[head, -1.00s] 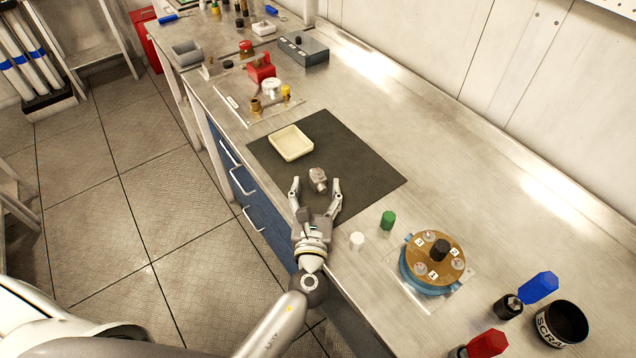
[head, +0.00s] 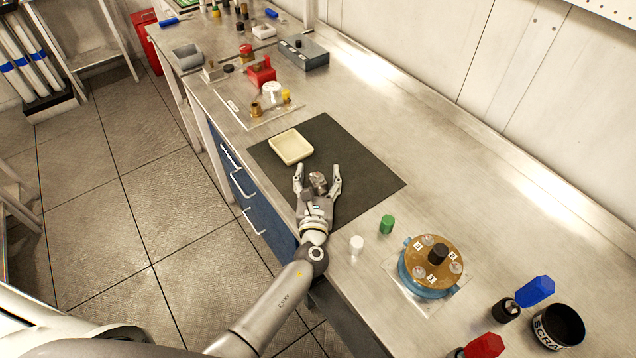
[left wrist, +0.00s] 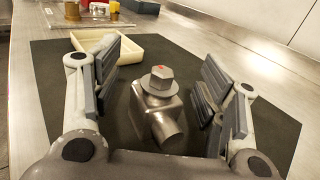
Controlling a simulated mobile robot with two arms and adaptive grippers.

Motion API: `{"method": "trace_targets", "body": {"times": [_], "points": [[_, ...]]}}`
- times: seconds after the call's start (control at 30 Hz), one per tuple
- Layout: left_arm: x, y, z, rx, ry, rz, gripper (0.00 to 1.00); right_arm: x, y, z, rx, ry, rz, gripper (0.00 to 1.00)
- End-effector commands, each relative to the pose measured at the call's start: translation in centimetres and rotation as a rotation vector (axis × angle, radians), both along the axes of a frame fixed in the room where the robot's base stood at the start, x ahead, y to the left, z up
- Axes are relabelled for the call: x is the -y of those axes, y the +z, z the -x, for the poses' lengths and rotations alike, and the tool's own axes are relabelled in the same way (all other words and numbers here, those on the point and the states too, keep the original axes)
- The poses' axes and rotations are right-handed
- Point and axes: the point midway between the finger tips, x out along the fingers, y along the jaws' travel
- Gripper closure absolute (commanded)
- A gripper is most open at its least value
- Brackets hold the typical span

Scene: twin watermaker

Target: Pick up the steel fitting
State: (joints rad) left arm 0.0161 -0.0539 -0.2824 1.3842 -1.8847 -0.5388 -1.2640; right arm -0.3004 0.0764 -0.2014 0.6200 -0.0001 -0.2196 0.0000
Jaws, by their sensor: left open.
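The steel fitting (head: 317,181) is a small grey metal block with a hex head on top and a round stub. It stands on the dark mat (head: 365,180). In the left wrist view the fitting (left wrist: 158,108) is between the two open fingers, with a gap on each side. My left gripper (head: 318,173) is open around it, low over the mat. It also shows in the left wrist view (left wrist: 160,85). My right gripper is not in view.
A cream tray (head: 290,147) lies on the mat just beyond the fitting. A white cap (head: 357,244), a green cap (head: 387,224) and a blue-and-brass round unit (head: 432,262) stand to the right.

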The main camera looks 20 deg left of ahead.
Motion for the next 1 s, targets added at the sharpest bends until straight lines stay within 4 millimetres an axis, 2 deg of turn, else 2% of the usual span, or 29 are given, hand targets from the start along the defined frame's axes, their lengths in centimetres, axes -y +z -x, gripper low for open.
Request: {"method": "trace_targets", "body": {"times": [0.13,0.17,0.67,1.0], "points": [[-0.01,-0.03,0.02,0.000,0.000,0.000,0.34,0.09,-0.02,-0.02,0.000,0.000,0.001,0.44],[-0.01,-0.02,0.02,0.000,0.000,0.000,0.36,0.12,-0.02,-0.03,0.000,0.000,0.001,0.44],[0.01,-0.02,0.05,0.000,-0.001,0.000,1.00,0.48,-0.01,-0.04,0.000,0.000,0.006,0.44],[0.02,0.17,0.01,0.002,0.000,0.001,1.00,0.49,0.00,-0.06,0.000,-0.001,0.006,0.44]]}}
